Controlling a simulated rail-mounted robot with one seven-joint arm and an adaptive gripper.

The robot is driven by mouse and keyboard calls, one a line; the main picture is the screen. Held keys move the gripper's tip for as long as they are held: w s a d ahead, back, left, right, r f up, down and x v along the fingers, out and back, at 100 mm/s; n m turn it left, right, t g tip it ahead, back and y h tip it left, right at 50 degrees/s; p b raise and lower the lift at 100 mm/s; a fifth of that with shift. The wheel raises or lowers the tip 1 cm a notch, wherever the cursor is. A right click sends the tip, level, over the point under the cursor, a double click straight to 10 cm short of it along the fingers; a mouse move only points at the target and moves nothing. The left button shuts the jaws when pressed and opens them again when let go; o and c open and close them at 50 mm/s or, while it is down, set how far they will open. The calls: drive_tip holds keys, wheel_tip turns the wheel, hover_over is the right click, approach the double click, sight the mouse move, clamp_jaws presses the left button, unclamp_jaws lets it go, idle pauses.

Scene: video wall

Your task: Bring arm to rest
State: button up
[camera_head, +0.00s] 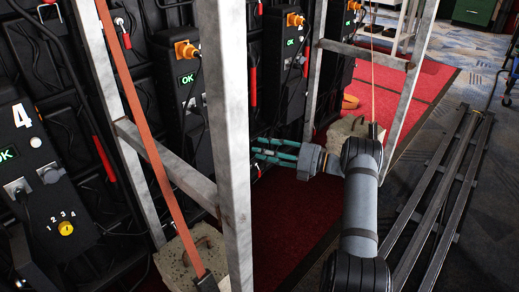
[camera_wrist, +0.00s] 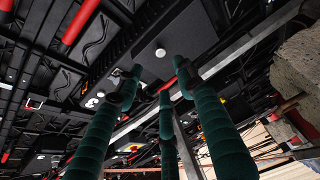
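My gripper (camera_head: 258,151) reaches left from my grey arm in the head view, between two upright metal posts of the frame and toward the black back of the video wall. Its green fingers are spread apart with nothing between them. In the wrist view my gripper (camera_wrist: 156,78) also shows its fingers apart and empty, pointing at a black panel (camera_wrist: 150,50). I cannot tell how far the fingertips are from the panel, or whether they touch it.
Metal posts (camera_head: 222,100) and a diagonal orange strap (camera_head: 150,140) stand close by on the left. Concrete blocks (camera_head: 203,258) weigh down the frame feet. Dark metal rails (camera_head: 440,195) lie on the right. Red carpet (camera_head: 290,225) is open below my gripper.

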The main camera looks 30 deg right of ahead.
drive_tip(key=x, duration=1.1)
drive_tip(key=shift+a, duration=0.5)
drive_tip(key=shift+w, duration=0.15)
